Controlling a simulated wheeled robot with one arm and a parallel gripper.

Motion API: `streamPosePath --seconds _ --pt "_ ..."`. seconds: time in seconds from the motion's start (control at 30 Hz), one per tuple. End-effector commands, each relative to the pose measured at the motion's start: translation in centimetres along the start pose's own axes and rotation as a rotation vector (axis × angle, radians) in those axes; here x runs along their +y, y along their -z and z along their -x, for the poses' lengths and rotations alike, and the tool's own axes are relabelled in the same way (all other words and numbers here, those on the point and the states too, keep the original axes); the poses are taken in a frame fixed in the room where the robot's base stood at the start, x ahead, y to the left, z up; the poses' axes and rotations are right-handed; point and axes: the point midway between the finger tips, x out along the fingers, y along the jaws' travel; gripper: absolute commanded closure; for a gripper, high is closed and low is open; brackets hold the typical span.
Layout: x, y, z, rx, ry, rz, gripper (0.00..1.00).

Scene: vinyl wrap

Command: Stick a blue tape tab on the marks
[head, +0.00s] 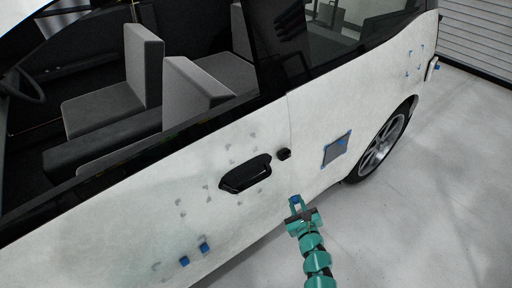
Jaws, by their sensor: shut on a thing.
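My teal gripper (297,203) is in front of the white car side, to the right of and below the black door handle (245,174). It is shut on a small blue tape tab (296,199) at its fingertips. Faint grey marks (181,202) are scattered on the door around and below the handle. Two blue tabs sit low on the door, one left (184,261) and one right (204,247), close to grey marks. A grey square patch (336,149) with blue tabs at its edges is on the panel to the right of my gripper.
The white car (120,225) fills the left and middle, with open window space and grey seats (140,75). A rear wheel (388,140) is at right. Blue corner pieces (415,62) show near the car's rear. The pale floor (440,220) at lower right is clear.

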Motion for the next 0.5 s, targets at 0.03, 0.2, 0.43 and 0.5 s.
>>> streamPosePath --seconds 0.03,0.2,0.43,0.5 --pt "-0.5 -2.8 0.6 0.003 -0.028 0.073 1.00" --pt "-0.5 -7.2 2.1 0.005 -0.120 0.348 1.00" --pt "-0.1 -14.7 3.7 -0.052 -0.240 0.740 1.00" --pt "0.2 -17.1 4.2 -0.083 -0.276 0.849 1.00"
